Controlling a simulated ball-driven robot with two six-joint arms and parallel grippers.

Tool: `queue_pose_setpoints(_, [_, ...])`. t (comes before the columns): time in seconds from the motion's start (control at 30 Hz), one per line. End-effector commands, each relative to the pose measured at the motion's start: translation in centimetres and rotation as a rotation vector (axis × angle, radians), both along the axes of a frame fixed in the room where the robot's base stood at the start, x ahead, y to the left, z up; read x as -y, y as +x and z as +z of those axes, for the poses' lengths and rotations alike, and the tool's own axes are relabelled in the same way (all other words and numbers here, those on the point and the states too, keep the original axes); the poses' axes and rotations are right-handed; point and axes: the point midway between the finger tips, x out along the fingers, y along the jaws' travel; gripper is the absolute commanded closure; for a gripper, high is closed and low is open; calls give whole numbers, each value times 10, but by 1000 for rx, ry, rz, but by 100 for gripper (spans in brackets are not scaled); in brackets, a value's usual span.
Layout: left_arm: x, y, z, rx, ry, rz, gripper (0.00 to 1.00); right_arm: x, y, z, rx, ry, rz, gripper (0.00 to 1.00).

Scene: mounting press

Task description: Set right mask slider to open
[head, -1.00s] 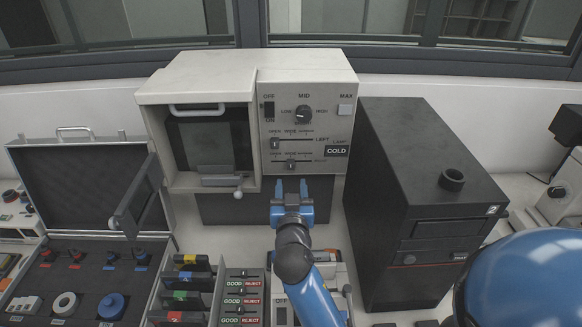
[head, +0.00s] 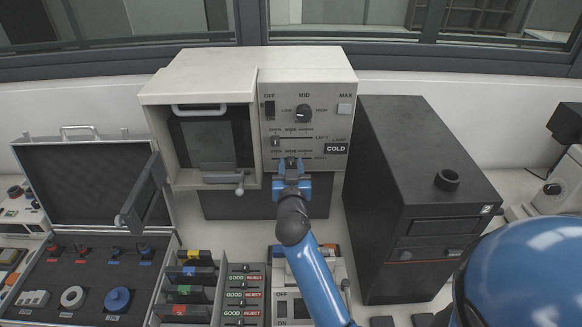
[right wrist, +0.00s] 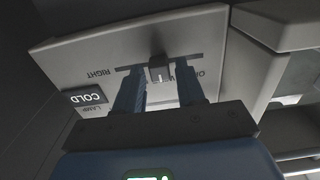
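The right mask slider is on the lower front of the pale press panel (head: 250,75). In the right wrist view its dark knob (right wrist: 159,69) sits near the middle of its slot, with the partly hidden open label to its right and the RIGHT label to its left. My right gripper (head: 291,168) is in front of this slider. In the wrist view its two blue fingers (right wrist: 161,88) are apart, one on each side of the knob, with gaps showing. The left mask slider knob (head: 275,142) stands above, near its open end. My left gripper is not in view.
A black box marked 2 (head: 420,190) stands close on the right. An open case (head: 85,185) is at the left. A rack of colored cartridges (head: 190,290) and a GOOD/REJECT strip (head: 243,292) lie in front. The round mode knob (head: 304,113) is above the sliders.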

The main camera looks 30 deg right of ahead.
Motion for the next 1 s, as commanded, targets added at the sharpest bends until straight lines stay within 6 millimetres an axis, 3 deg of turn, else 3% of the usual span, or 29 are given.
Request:
queue_pose_setpoints(0.03, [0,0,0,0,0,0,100,0,0,0,0,0,0,69])
queue_pose_setpoints(0.23, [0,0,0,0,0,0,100,0,0,0,0,0,0,100])
queue_pose_setpoints(0.53, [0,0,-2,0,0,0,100,-2,1,-1,0,0,1,100])
queue_pose_setpoints(0.8, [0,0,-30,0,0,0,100,-31,16,-4,3,-1,4,100])
queue_pose_setpoints(1.0, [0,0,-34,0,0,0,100,-41,19,0,1,0,2,100])
